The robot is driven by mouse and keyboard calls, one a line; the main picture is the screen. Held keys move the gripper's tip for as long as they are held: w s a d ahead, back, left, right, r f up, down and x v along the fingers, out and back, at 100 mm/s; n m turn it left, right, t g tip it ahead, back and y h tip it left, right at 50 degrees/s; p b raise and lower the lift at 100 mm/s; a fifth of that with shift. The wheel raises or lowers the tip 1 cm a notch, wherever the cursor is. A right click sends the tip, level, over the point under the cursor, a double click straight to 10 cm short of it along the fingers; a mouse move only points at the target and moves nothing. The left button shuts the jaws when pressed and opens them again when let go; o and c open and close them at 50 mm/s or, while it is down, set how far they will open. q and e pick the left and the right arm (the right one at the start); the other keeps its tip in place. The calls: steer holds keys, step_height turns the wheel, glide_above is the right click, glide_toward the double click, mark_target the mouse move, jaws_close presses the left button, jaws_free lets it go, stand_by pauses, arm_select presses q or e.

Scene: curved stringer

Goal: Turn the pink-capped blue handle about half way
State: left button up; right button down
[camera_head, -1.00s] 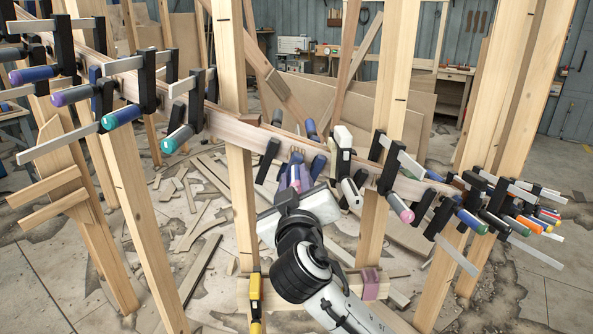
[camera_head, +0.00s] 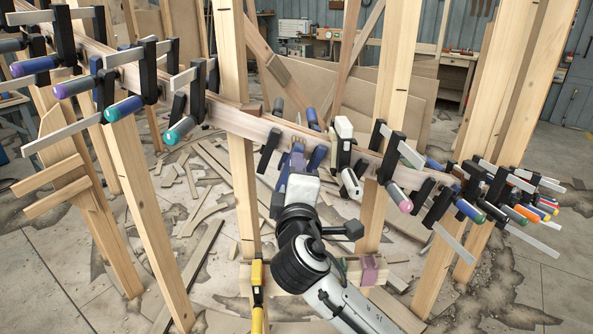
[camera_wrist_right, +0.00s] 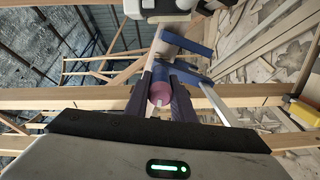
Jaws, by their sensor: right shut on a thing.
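In the right wrist view, the handle's pink cap (camera_wrist_right: 160,92) sits between the two dark fingers of my right gripper (camera_wrist_right: 166,82). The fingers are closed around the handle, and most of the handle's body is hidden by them. In the head view my right gripper (camera_head: 297,158) reaches up from the bottom right to the middle of the curved wooden stringer (camera_head: 262,130). It is shut on the handle of a clamp there, and the handle is mostly covered. My left gripper is not in view.
Another pink-capped handle (camera_head: 404,203) hangs to the right. A white-and-black clamp (camera_head: 344,150) stands close to the right of my gripper. Several clamps line the stringer on both sides. A wooden post (camera_head: 236,120) stands just left. Wood scraps lie on the floor.

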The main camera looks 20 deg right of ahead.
steer(key=shift+n, duration=0.8)
steer(key=c, duration=1.5)
jaws_free()
steer(key=shift+a, duration=0.1)
steer(key=shift+s, duration=0.1)
steer(key=b+v, duration=0.1)
steer(key=v, duration=0.9)
steer(key=shift+s, duration=0.1)
